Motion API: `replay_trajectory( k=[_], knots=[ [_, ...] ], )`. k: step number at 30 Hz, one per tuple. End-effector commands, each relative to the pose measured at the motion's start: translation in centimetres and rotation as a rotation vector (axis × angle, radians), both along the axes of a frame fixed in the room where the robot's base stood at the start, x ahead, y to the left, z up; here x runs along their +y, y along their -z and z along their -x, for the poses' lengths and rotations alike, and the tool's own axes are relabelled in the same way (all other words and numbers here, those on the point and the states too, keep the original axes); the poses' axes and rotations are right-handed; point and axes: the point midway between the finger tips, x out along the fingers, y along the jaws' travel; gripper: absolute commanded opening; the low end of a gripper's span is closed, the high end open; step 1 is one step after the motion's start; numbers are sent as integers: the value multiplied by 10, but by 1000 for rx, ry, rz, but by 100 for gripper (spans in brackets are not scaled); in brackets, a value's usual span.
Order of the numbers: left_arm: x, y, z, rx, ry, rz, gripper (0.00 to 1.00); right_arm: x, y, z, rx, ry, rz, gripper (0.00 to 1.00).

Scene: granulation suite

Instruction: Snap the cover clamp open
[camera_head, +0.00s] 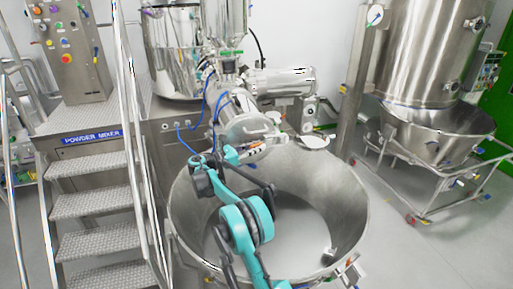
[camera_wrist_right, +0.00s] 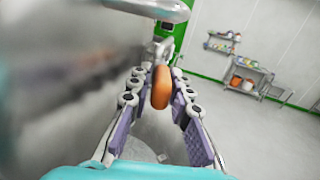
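My right gripper (camera_wrist_right: 160,73) is open in the right wrist view, with a finger on each side of an orange-brown rounded knob (camera_wrist_right: 161,88). The knob looks like the cover clamp's handle. A narrow gap seems to show beside it; I cannot tell whether either finger touches. In the head view my right gripper (camera_head: 262,147) is at the lower front of a steel cylindrical housing (camera_head: 240,118), above the big bowl. The clamp itself is too small and covered there to make out. My left gripper is not in view.
A large open steel bowl (camera_head: 350,190) stands below my right arm. Steps (camera_head: 88,206) with handrails are on the left, and a steel vessel on a wheeled frame (camera_head: 437,130) is on the right. Blue hoses (camera_head: 188,140) hang left of the housing. A shelf cart (camera_wrist_right: 247,72) stands farther off.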

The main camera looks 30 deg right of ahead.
Motion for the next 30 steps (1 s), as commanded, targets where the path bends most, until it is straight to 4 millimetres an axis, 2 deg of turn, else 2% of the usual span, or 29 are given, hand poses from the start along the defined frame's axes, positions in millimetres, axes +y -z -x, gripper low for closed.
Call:
replay_trajectory(
  k=[10,16,30],
  knots=[
    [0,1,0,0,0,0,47,0,0,1,0,-7,0,0],
    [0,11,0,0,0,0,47,-1,1,5,0,-62,0,0],
    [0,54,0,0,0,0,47,-9,3,29,0,-438,0,0]
  ],
)
